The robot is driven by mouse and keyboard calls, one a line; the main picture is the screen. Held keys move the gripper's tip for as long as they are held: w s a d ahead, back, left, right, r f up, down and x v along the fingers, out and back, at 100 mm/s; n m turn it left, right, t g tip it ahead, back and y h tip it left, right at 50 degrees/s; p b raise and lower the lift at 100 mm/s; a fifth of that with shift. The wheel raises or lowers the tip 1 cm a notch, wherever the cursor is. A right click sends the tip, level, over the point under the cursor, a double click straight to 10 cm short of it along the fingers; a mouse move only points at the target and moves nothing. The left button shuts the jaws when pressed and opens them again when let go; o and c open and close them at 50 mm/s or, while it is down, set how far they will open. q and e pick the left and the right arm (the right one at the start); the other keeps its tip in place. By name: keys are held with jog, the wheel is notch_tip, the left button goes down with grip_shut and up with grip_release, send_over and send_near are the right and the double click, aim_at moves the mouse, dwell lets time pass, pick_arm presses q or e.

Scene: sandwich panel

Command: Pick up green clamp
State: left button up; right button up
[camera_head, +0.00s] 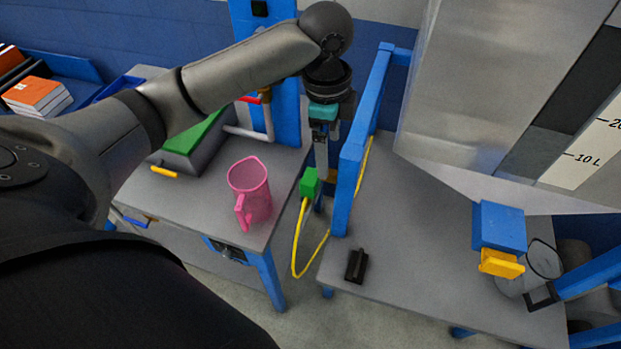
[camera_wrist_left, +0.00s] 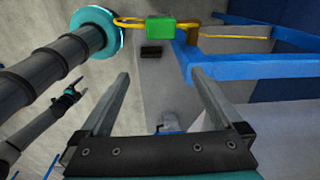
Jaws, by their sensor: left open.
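The green clamp (camera_head: 310,182) is a small green block beside the upright blue frame, with a yellow cable hanging in a loop below it. It also shows in the left wrist view (camera_wrist_left: 160,29), beyond my fingertips near the top edge. My left gripper (camera_head: 321,165) hangs pointing down close to the clamp, in front of the blue post. In the left wrist view my left gripper (camera_wrist_left: 160,75) is open with nothing between its fingers. What looks like my right gripper (camera_wrist_left: 72,93) is small at the left of the wrist view; its jaws are unclear.
The blue frame (camera_head: 357,150) stands close to the right of the clamp. A pink jug (camera_head: 251,187) sits on the left table. A black block (camera_head: 357,265) lies on the right table. A blue and yellow fixture (camera_head: 498,226) stands further right. A gap separates the tables.

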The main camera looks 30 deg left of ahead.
pick_arm(q)
notch_tip(320, 180, up, 4)
jog(key=a, duration=0.3)
send_over(310, 176)
jog(key=d, duration=0.1)
jog(key=shift+m+g+y, duration=0.3)
notch_tip(310, 176, down, 10)
jog(key=shift+s+r, duration=0.1)
jog(key=f, duration=0.2)
jog(key=a+f, duration=0.1)
jog(key=f, duration=0.1)
jog(key=shift+f, duration=0.75)
grip_shut()
jog(key=shift+r, duration=0.1)
